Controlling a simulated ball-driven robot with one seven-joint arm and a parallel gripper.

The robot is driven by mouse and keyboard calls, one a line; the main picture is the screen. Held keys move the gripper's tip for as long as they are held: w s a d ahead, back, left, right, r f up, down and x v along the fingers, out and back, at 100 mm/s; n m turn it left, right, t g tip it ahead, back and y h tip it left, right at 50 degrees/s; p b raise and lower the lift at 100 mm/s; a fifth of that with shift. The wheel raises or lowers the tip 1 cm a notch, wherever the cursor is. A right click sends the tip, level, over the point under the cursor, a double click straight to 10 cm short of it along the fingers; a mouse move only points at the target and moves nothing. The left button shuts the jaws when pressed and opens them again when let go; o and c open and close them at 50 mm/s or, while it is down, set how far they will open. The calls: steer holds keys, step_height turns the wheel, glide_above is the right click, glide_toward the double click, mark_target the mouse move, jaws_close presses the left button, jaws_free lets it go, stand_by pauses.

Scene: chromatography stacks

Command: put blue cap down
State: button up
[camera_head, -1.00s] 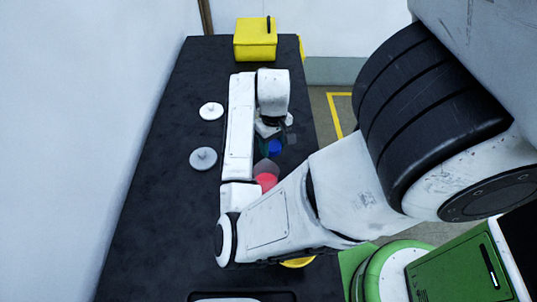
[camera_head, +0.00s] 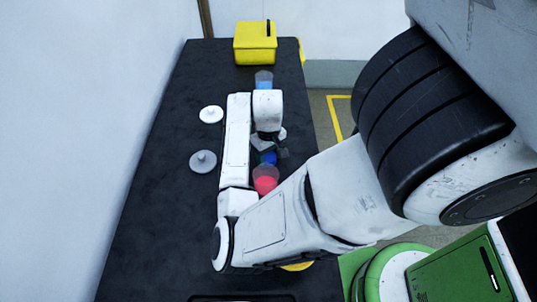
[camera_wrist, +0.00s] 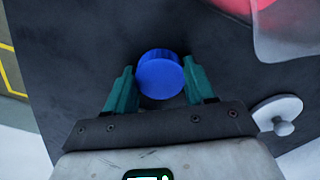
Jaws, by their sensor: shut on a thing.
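The blue cap (camera_wrist: 160,75) is a round solid disc between the two green fingers of my gripper (camera_wrist: 162,88) in the wrist view. My gripper is shut on it. In the head view the blue cap (camera_head: 269,158) shows just below my gripper (camera_head: 267,153), partly hidden by it. It is close behind a clear cup with red contents (camera_head: 265,182). I cannot tell whether the cap touches the dark table (camera_head: 150,220).
A clear cup with blue contents (camera_head: 264,80) stands beyond my arm, partly hidden. A white lid (camera_head: 211,114) and a grey knobbed lid (camera_head: 203,161) lie left of my arm. A yellow box (camera_head: 255,43) stands at the far end. The left of the table is clear.

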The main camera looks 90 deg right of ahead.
steer(key=shift+f, duration=0.4)
